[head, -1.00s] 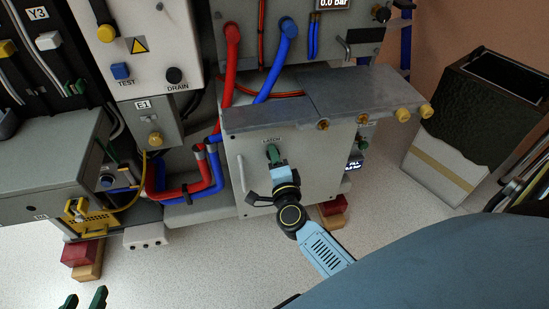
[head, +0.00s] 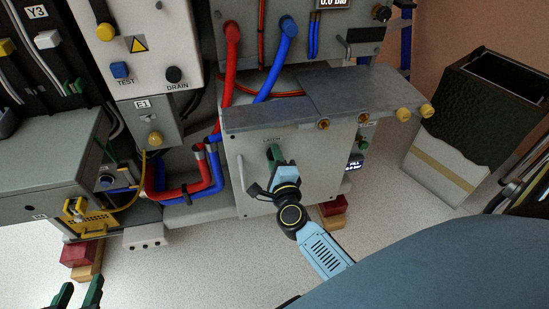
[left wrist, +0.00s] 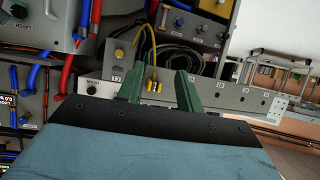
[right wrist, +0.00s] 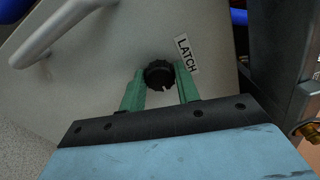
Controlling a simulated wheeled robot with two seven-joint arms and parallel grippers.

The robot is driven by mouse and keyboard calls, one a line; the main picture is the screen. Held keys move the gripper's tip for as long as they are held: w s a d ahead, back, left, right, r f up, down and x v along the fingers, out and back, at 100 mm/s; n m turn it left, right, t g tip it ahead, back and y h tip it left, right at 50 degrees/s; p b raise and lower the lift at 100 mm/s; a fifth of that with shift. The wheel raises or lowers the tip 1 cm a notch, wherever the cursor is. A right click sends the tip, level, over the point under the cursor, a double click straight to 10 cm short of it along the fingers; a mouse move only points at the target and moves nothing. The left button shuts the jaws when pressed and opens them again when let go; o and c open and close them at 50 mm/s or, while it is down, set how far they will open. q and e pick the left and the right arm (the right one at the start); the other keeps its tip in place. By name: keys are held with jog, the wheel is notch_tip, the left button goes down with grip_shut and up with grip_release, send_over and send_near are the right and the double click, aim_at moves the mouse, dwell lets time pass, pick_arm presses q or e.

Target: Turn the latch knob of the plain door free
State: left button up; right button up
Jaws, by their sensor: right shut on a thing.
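The plain door (head: 312,187) is a pale grey panel below a metal ledge, with a bar handle (head: 241,172) at its left. It also shows in the right wrist view (right wrist: 105,60). The latch knob (right wrist: 160,76) is round and black with a white pointer mark, beside the LATCH label (right wrist: 185,55). My right gripper (head: 273,152) is at the door and hides the knob in the head view. In the right wrist view its green fingers are shut on the knob, one on each side. My left gripper (head: 78,291) is open and empty at the bottom left, away from the door.
The metal ledge (head: 350,90) with brass fittings juts out above the door. Red and blue hoses (head: 185,195) run to its left. Wooden and red blocks (head: 333,212) lie under the cabinet. A dark bin (head: 480,105) stands at the right. The floor in front is clear.

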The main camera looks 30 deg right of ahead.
jog(key=o, duration=1)
pick_arm(q)
jog(key=s+a+f+g+y+p, duration=0.1)
jog(key=s+a+f+g+p, duration=0.1)
jog(key=s+f+g, duration=0.3)
jog(key=shift+s+a+f+g+y, duration=0.4)
jog(key=shift+s+a+f, duration=0.25)
jog(key=shift+s, duration=0.35)
pick_arm(e)
jog(key=v, duration=1.3)
jog(key=shift+s+a, duration=0.1)
jog(key=shift+s, duration=0.1)
